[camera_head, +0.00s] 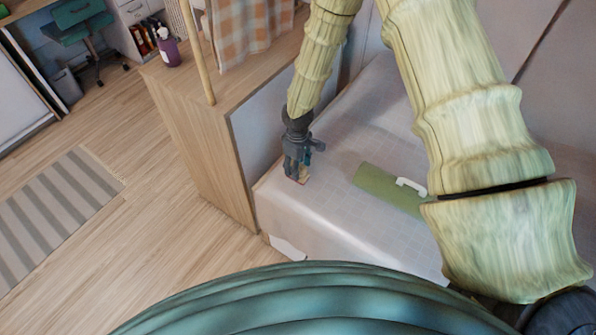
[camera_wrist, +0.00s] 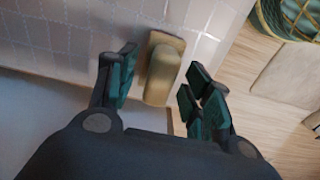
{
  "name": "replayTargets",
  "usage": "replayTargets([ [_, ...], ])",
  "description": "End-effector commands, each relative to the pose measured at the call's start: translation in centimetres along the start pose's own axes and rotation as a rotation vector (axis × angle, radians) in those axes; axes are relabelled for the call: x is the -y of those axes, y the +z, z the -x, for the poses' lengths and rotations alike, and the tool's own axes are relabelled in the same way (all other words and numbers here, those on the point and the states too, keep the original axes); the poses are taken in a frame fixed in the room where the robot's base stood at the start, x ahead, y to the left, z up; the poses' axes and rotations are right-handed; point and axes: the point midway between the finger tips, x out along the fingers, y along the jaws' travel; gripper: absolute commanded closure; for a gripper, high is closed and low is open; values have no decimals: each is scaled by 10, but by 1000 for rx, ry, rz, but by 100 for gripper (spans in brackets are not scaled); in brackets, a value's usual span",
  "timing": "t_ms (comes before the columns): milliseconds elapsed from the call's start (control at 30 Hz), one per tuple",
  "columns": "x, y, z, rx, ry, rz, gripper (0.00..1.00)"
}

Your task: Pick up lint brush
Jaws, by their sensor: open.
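The lint brush (camera_wrist: 160,78) is a tan, wooden-looking piece with a rounded handle, seen in the wrist view on the pale tiled-pattern bed surface. My gripper (camera_wrist: 158,88) is open, with one teal-padded finger on each side of the brush handle. Gaps show between the handle and both fingers. In the head view my gripper (camera_head: 297,172) points down at the bed's near left corner. Only a small tan bit of the brush (camera_head: 303,181) shows there beside the fingertips; the rest is hidden by the gripper.
A wooden cabinet (camera_head: 195,130) with a thin post stands left of the bed. A purple bottle (camera_head: 168,48) stands on it. Open wooden floor (camera_head: 150,235) lies left, with a striped rug (camera_head: 55,210).

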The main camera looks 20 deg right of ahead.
Motion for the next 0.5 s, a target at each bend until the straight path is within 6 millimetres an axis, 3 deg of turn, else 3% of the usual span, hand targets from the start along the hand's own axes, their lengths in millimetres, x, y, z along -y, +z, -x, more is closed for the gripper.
replayTargets([
  [267, 0, 0, -2, -1, 0, 1, 50],
  [500, 0, 0, -2, 0, 0, 0, 90],
])
